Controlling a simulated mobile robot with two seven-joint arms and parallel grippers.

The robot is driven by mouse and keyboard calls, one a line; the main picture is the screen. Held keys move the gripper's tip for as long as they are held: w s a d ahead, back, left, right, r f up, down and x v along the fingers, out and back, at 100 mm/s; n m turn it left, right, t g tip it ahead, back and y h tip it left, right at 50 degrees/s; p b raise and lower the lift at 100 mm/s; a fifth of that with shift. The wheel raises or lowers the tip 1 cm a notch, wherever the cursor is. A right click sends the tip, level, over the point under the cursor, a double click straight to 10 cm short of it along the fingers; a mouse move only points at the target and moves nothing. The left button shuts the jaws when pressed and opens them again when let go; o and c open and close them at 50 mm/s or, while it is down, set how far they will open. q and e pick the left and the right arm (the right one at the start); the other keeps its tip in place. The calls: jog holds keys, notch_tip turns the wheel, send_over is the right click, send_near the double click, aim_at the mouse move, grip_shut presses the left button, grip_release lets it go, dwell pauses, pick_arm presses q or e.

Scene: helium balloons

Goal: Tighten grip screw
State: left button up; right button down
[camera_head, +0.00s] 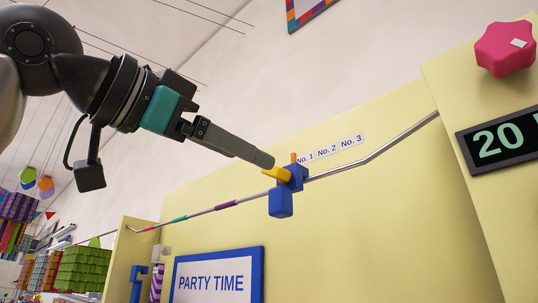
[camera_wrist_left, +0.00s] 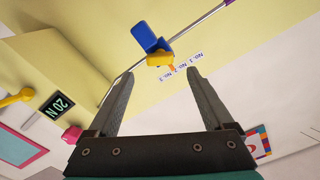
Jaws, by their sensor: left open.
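A blue clamp block (camera_head: 281,203) sits on a thin metal rail, with a yellow grip screw (camera_head: 277,173) on its near side and a small orange pointer above. In the wrist view the blue block (camera_wrist_left: 145,38) and the yellow screw (camera_wrist_left: 160,60) lie just beyond the fingertips, with the screw between the finger lines. My left gripper (camera_head: 266,160) reaches in from the upper left, its tips close to the screw. In the wrist view the left gripper (camera_wrist_left: 161,72) is open and empty. Whether a finger touches the screw cannot be told. My right gripper is not in view.
The bent rail (camera_head: 360,162) runs in front of a yellow panel (camera_head: 360,230) with coloured bands and labels No. 1 to No. 3 (camera_head: 328,149). A display reading 20 N (camera_head: 500,138) and a pink star knob (camera_head: 506,49) are at right. A PARTY TIME sign (camera_head: 213,283) hangs below.

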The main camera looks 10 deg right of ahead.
aim_at(278, 173)
pick_arm(q)
jog(key=p+x, duration=0.1)
jog(key=x, duration=0.5)
jog(key=shift+p, duration=0.3)
jog(key=shift+w+d, duration=0.1)
jog(key=shift+c, duration=0.2)
